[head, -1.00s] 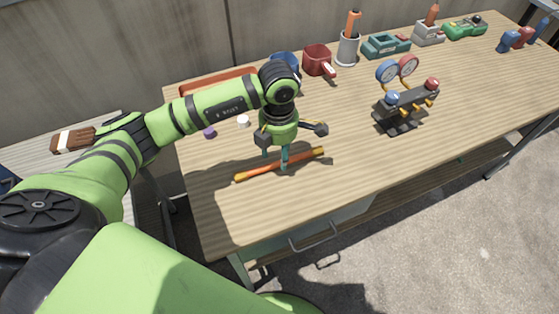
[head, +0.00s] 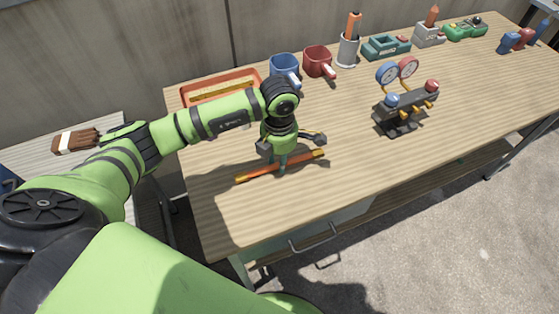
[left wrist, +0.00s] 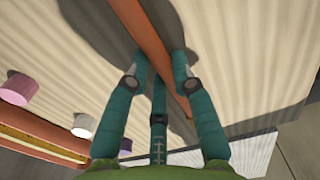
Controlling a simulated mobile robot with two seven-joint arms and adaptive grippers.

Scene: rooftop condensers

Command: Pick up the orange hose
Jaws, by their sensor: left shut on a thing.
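The orange hose (head: 302,161) is a short, straight length with yellow-orange ends, lying on the wooden workbench near its left front. My left gripper (head: 282,168) points down over the middle of the hose. In the left wrist view its teal fingers (left wrist: 160,70) stand on both sides of the hose (left wrist: 145,32) and are shut on it. The hose appears at bench level; any gap beneath it cannot be told. My right gripper is not in view.
The orange tray (head: 184,98), blue mug (head: 284,68) and red mug (head: 317,60) stand behind my arm. A gauge manifold (head: 400,115) stands to the right. Pink (left wrist: 18,88) and white (left wrist: 83,125) caps lie nearby. The bench (head: 350,180) right of the hose is clear.

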